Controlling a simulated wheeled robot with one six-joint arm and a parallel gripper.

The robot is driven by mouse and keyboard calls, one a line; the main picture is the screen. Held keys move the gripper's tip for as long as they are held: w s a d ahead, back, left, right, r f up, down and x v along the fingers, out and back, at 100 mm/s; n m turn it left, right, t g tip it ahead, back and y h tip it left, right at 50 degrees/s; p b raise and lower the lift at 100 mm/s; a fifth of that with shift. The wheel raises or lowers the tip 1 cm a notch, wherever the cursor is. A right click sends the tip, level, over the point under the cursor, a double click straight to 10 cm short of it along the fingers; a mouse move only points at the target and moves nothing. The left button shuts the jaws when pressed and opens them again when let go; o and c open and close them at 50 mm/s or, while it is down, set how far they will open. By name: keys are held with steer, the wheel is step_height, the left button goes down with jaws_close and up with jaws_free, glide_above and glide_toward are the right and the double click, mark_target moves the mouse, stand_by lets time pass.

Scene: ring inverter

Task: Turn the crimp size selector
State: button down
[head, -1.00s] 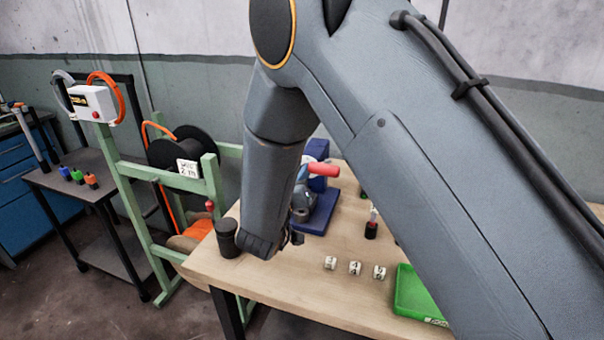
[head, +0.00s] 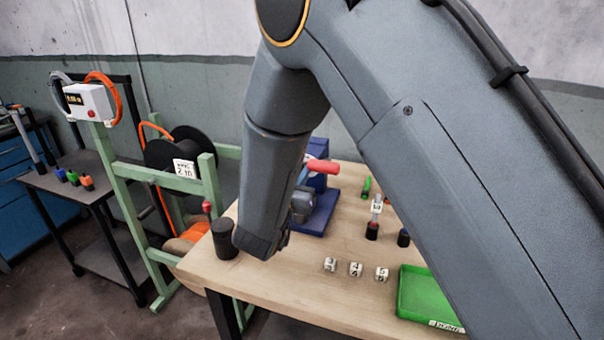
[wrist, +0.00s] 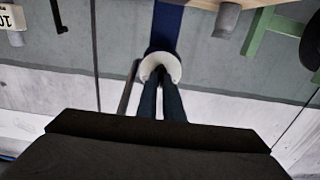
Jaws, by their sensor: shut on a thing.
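A blue bench device (head: 318,210) with a red lever handle (head: 323,167) stands on the wooden bench, partly behind my arm. In the wrist view, a pale round knob (wrist: 160,58), apparently the crimp size selector, sits in front of a dark blue upright part (wrist: 166,25). My gripper (wrist: 160,84) has its two dark fingers close together on the knob, shut on it. The fingers cover the lower middle of the knob. Any marks on the knob are too small to read. In the head view, my arm hides the fingers and the knob.
A dark cylinder (head: 225,239) stands at the bench's left end, close to my arm. Three small numbered cubes (head: 356,269) and a green tray (head: 418,292) lie in front. Red-and-black items (head: 372,229) stand to the right. A green frame with a cable spool (head: 184,155) is left.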

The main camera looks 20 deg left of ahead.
stand_by(0.3)
steer(key=c, duration=1.9)
jaws_free()
steer(key=s+b, duration=0.2)
steer(key=s, duration=0.5)
steer(key=shift+s+a, duration=0.35)
steer(key=shift+s, duration=0.05)
